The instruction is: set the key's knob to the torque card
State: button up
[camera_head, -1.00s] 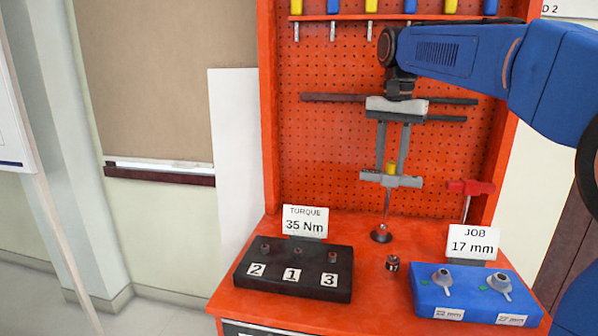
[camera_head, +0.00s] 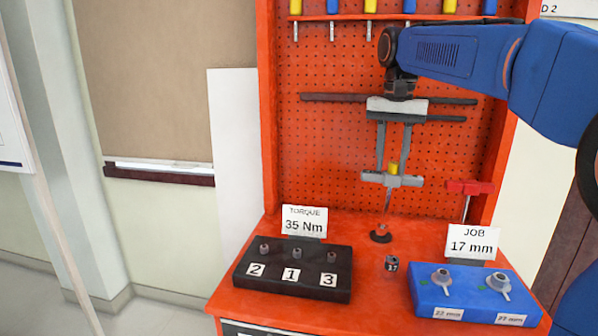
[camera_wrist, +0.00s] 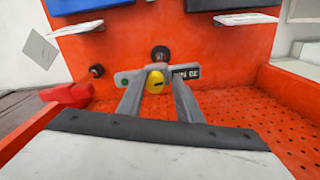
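My gripper (camera_head: 393,172) points down in front of the red pegboard and is shut on the key, a grey crossbar (camera_head: 408,181) with a thin shaft below. The key's yellow knob (camera_head: 393,167) shows between the fingers; the wrist view also shows this knob (camera_wrist: 155,82). Dark lettering on the crossbar (camera_wrist: 187,74) is partly covered by a finger. The knob's setting cannot be read. The torque card (camera_head: 304,222) reads 35 Nm and stands behind a black block (camera_head: 341,292). The shaft's tip appears above and apart from a dark round piece (camera_head: 380,238) on the bench.
The black block has pegs numbered 2, 1, 3. A job card (camera_head: 473,242) reads 17 mm behind a blue tray (camera_head: 425,299) with two grey pieces. A small dark socket (camera_head: 392,263) stands between block and tray. A red T-handle (camera_head: 469,187) stands at the right.

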jog(key=n, duration=0.5)
jog(key=shift+f, duration=0.25)
jog(key=n, duration=0.4)
jog(key=shift+w+a, duration=0.1)
jog(key=shift+r, duration=0.1)
jog(key=shift+w+r, duration=0.15)
jog(key=shift+r, duration=2.95)
jog(key=shift+s, duration=0.2)
